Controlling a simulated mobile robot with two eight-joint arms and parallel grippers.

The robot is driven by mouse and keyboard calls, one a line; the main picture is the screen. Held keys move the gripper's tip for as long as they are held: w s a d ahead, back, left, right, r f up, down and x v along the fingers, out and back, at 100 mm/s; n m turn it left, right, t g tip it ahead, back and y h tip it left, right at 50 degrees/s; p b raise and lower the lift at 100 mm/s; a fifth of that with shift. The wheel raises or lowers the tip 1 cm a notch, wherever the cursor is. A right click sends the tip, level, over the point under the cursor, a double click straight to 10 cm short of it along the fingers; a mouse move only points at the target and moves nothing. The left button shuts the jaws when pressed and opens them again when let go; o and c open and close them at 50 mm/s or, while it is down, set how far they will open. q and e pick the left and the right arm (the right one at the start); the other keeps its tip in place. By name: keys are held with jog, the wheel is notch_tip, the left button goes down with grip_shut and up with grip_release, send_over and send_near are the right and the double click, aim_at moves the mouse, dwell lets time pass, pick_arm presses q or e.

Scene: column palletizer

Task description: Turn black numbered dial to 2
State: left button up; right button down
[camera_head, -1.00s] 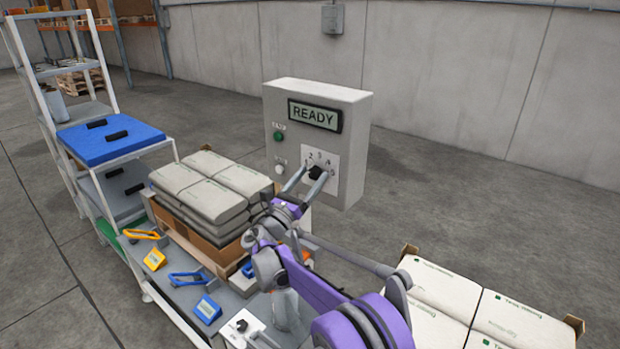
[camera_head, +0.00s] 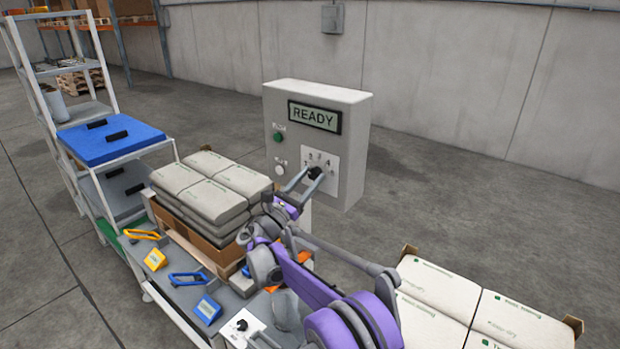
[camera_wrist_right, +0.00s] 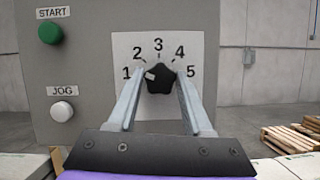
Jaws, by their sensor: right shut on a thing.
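The black numbered dial (camera_head: 314,172) sits on a white plate numbered 1 to 5 on the grey control box (camera_head: 350,160). In the right wrist view the dial (camera_wrist_right: 160,84) is a lobed black knob, and its white mark points left, toward the 1 side. My right gripper (camera_head: 306,180) is at the dial. Its two fingers close on the dial's left and right sides, which shows in the right wrist view (camera_wrist_right: 158,82). My left gripper is not in view.
A green START button (camera_wrist_right: 50,33) and a white JOG button (camera_wrist_right: 61,111) are left of the dial. The display (camera_head: 314,117) reads READY. Stacked bags (camera_head: 205,185) stand left of the box, and more bags (camera_head: 440,283) lie at the lower right.

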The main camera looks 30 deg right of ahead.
jog(key=m+g+p, duration=0.1)
jog(key=m+g, duration=0.1)
jog(key=m, duration=0.2)
jog(key=m+g, duration=0.1)
jog(key=m, duration=0.2)
jog(key=shift+w+r+m+g+p, duration=0.1)
jog(key=shift+w+m+g+p, duration=0.05)
jog(key=shift+m+g+p, duration=0.25)
jog(key=shift+c, duration=1.6)
grip_release()
jog(key=b+v, duration=0.2)
jog(key=v, duration=0.9)
jog(key=shift+w+d, duration=0.1)
